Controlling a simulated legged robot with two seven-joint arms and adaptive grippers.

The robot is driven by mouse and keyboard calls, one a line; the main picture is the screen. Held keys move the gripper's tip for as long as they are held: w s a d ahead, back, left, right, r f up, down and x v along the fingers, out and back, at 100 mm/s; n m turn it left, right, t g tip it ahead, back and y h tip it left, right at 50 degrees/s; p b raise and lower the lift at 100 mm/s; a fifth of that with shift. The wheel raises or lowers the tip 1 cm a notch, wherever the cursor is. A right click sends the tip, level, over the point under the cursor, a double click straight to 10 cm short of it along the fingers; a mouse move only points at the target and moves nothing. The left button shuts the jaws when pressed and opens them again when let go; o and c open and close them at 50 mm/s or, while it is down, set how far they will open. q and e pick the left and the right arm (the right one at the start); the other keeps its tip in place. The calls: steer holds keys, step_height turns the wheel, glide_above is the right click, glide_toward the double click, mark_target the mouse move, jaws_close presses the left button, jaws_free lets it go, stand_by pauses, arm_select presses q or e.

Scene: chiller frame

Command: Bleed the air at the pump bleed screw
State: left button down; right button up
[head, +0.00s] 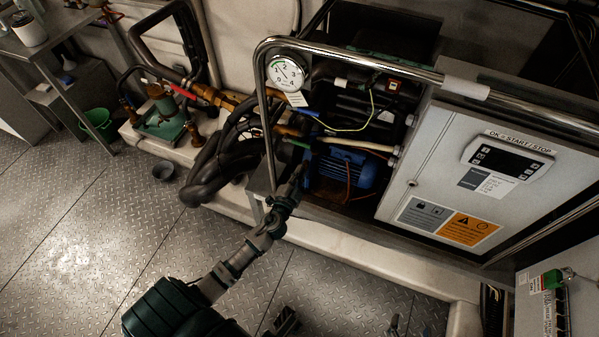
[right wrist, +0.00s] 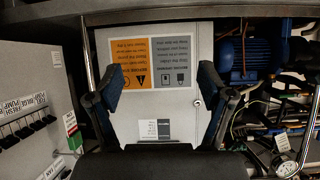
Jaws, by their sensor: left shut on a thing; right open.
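The blue pump (head: 345,170) sits low inside the chiller frame, left of the control cabinet; it also shows in the right wrist view (right wrist: 238,48). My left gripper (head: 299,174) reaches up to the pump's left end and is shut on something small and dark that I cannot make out. A green piece (head: 297,143) shows just above its fingertips. The bleed screw itself is too small or hidden to tell. My right gripper (right wrist: 155,85) is open and empty, its fingers wide apart in front of the cabinet door; its tips show at the bottom of the head view (head: 340,324).
The grey control cabinet (head: 425,170) stands right of the pump. A chrome rail (head: 350,52) crosses above, with a pressure gauge (head: 288,72) behind it. Black hoses (head: 212,165), a small dark cup (head: 164,170) and a green bucket (head: 98,122) are at left. The plate floor (head: 100,240) is open.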

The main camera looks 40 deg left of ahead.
arm_select(q)
steer(key=m, duration=0.3)
steer(key=m+p, duration=0.1)
steer(key=m, duration=0.4)
steer(key=shift+d+m, duration=0.3)
steer(key=shift+d, duration=0.05)
arm_select(e)
steer(key=s+g, duration=0.1)
steer(key=s+d+f, duration=0.1)
steer(key=s+f+g, duration=0.1)
steer(key=shift+s+d+f+g+h, duration=0.25)
steer(key=shift+s+g+h, duration=0.05)
steer(key=shift+s, duration=0.1)
arm_select(q)
steer(key=shift+s+f, duration=0.1)
steer(key=shift+f, duration=0.05)
arm_select(e)
steer(key=shift+s+d+f, duration=0.1)
arm_select(q)
steer(key=c, duration=1.4)
jaws_free()
steer(key=shift+c, duration=0.2)
steer(key=shift+o, duration=0.6)
arm_select(e)
steer(key=shift+d+f, duration=0.1)
steer(key=shift+d, duration=0.1)
